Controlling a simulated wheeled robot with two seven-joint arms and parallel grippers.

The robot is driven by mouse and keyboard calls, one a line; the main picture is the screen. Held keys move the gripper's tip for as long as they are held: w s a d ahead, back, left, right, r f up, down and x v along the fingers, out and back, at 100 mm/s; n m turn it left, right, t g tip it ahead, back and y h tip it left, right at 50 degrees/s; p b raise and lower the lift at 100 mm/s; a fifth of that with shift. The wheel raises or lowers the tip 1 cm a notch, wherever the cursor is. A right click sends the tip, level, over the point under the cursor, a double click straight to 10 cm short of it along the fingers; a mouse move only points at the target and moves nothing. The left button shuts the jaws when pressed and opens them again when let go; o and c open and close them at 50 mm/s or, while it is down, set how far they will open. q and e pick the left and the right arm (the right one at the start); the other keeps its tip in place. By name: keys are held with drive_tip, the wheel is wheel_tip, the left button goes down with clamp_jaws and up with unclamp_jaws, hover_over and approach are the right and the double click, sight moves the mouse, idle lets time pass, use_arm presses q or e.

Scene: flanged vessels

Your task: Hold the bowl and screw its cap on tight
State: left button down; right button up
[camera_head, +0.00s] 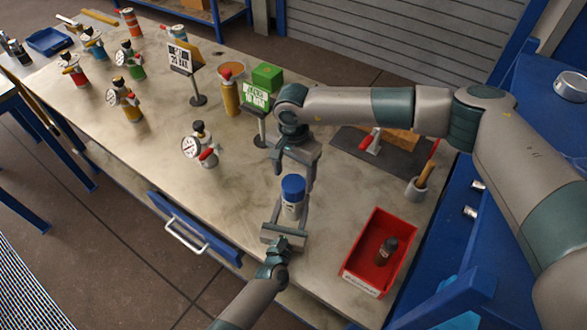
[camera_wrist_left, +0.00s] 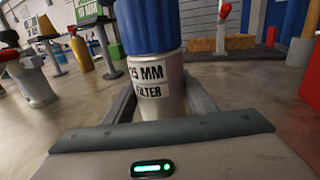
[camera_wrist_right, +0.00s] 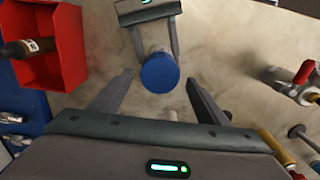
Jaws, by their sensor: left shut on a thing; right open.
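The bowl is a pale metal filter bowl (camera_head: 291,207) with labels reading "25 MM" and "FILTER"; it stands upright near the front of the bench. The blue cap (camera_head: 293,187) sits on its top; how tight it is cannot be told. My left gripper (camera_head: 288,215) is shut around the bowl, and its fingers flank the bowl (camera_wrist_left: 160,98) in the left wrist view. My right gripper (camera_head: 296,178) is open above the cap and apart from it. In the right wrist view the cap (camera_wrist_right: 160,73) shows beyond the spread fingers, with nothing between them.
A red bin (camera_head: 378,250) with a dark bottle stands to the right. A gauge valve assembly (camera_head: 200,147) stands to the left, and several more stand farther back. A green sign (camera_head: 256,98) and a yellow cylinder (camera_head: 230,95) are behind.

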sight(294, 183)
drive_tip(key=shift+f, duration=2.7)
drive_tip(key=shift+c, duration=0.6)
drive_tip(key=c, duration=0.9)
drive_tip(key=m, duration=0.6)
drive_tip(key=shift+c, duration=0.2)
drive_tip(key=o, duration=1.2)
drive_tip(key=shift+c, duration=0.2)
drive_tip(key=shift+r, duration=0.1)
